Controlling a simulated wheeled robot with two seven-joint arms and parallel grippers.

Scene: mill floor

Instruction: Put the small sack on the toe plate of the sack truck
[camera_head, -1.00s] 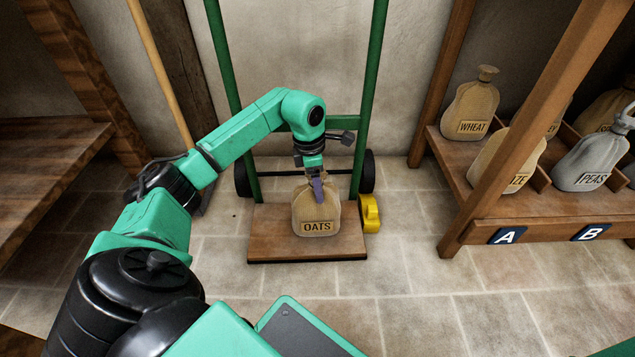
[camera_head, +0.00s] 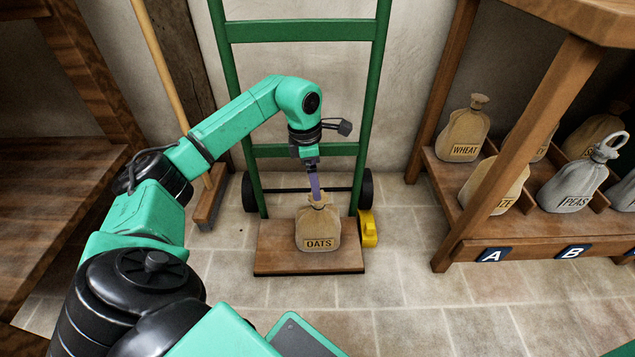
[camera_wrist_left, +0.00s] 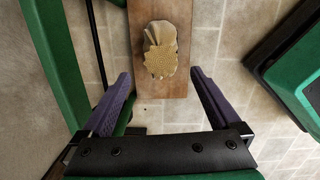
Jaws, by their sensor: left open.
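The small sack (camera_head: 319,231) is tan, labelled OATS, and stands upright on the wooden toe plate (camera_head: 280,265) of the green sack truck (camera_head: 229,100). In the left wrist view the sack (camera_wrist_left: 160,52) is seen from above on the toe plate (camera_wrist_left: 175,87). My left gripper (camera_head: 316,190) is above and behind the sack's neck in the head view. In the wrist view its purple fingers (camera_wrist_left: 160,82) are spread wide with nothing between them, and the sack lies beyond their tips. My right gripper is not in view.
A yellow chock-like block (camera_head: 368,230) sits beside the toe plate's right edge. A wooden shelf (camera_head: 520,240) with several sacks and signs A and B stands at right. A broom (camera_head: 210,195) leans at left near a wooden bench (camera_head: 60,200). The floor in front is clear.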

